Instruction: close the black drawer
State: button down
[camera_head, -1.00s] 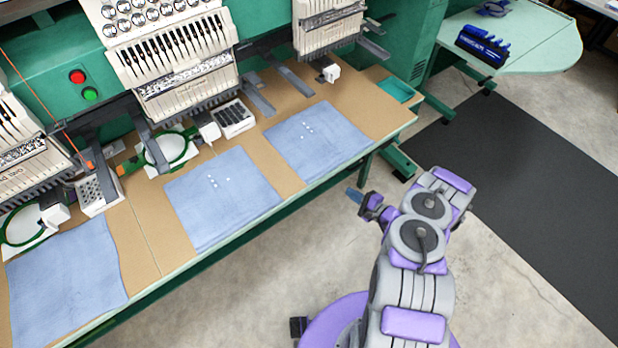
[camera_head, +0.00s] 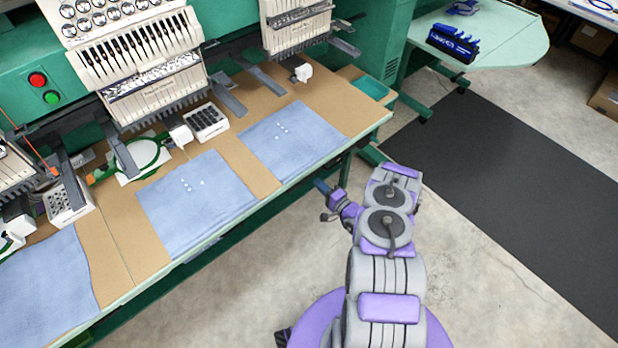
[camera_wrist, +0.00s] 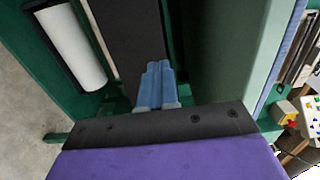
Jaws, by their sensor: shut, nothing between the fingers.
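My gripper (camera_head: 321,186) is low beside the front edge of the long work table in the head view, its blue fingers pointing left toward the space under it. In the wrist view my gripper (camera_wrist: 157,82) is shut and empty. A dark, flat panel (camera_wrist: 128,35) lies just beyond the fingertips; it may be the black drawer, but I cannot tell for sure. Whether the fingertips touch it is also unclear. No black drawer can be made out in the head view, where the table top hides what is beneath.
The embroidery machine's table (camera_head: 120,250) carries blue cloths (camera_head: 195,200). A white roll (camera_wrist: 72,48) is left of the dark panel. A green side table (camera_head: 500,50) stands at the back right. A dark mat (camera_head: 500,180) and bare floor lie on the right.

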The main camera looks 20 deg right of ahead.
jog(key=b+x, duration=0.1)
jog(key=x, duration=0.7)
jog(key=shift+w+r, duration=0.15)
jog(key=shift+w, duration=0.25)
dwell(0.3)
jog(key=shift+d, duration=0.2)
